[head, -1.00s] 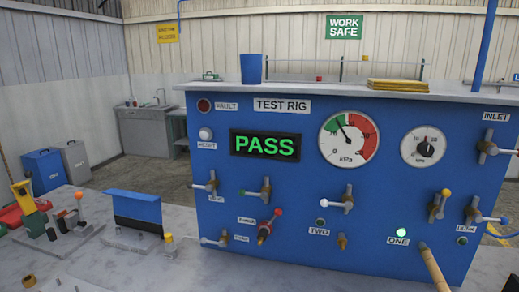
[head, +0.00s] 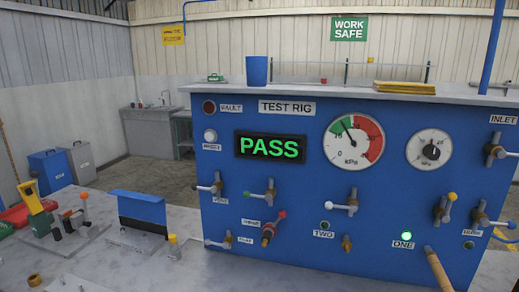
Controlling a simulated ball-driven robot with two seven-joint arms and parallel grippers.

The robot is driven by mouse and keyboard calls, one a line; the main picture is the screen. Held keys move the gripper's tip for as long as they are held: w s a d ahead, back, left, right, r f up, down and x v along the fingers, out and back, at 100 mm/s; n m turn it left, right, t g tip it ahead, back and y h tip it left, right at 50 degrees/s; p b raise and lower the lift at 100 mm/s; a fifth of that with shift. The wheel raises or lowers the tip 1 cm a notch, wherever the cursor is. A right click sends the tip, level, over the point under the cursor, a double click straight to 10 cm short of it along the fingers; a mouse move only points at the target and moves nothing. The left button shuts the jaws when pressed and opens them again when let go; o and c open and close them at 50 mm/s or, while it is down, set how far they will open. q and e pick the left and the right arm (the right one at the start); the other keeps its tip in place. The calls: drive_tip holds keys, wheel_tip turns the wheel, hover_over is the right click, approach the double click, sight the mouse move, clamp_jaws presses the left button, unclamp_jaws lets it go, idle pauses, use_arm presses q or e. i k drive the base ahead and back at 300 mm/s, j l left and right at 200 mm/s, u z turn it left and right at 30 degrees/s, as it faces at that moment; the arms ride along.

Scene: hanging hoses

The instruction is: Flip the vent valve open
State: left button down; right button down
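The blue test rig panel (head: 320,185) carries several small lever valves. At its left, one valve (head: 216,186) has a white-tipped lever pointing left. A second valve (head: 269,193) has a lever pointing left with a green tip. Below, a red-knobbed valve (head: 269,232) has its lever tilted up right, and a lower valve (head: 227,240) has a white-tipped lever pointing left. The small labels beside these valves are too blurred to read, so I cannot tell which is the vent valve. Neither of my grippers is in view.
The display (head: 269,147) reads PASS. The kPa gauge (head: 353,139) has its needle in the green. A tan hose (head: 437,270) hangs from the port by the label ONE, where a green lamp (head: 407,236) is lit.

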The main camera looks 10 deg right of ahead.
sight(213, 189)
drive_tip(key=i+j+z, duration=0.15)
drive_tip(key=j, duration=0.25)
drive_tip(key=i+j+z, duration=0.15)
drive_tip(key=j, duration=0.25)
drive_tip(key=i+j+z, duration=0.15)
drive_tip(key=j, duration=0.3)
drive_tip(key=i+j+u, duration=0.15)
drive_tip(key=j, duration=0.25)
drive_tip(key=j+u, duration=0.2)
drive_tip(key=j, duration=0.2)
drive_tip(key=i, duration=0.05)
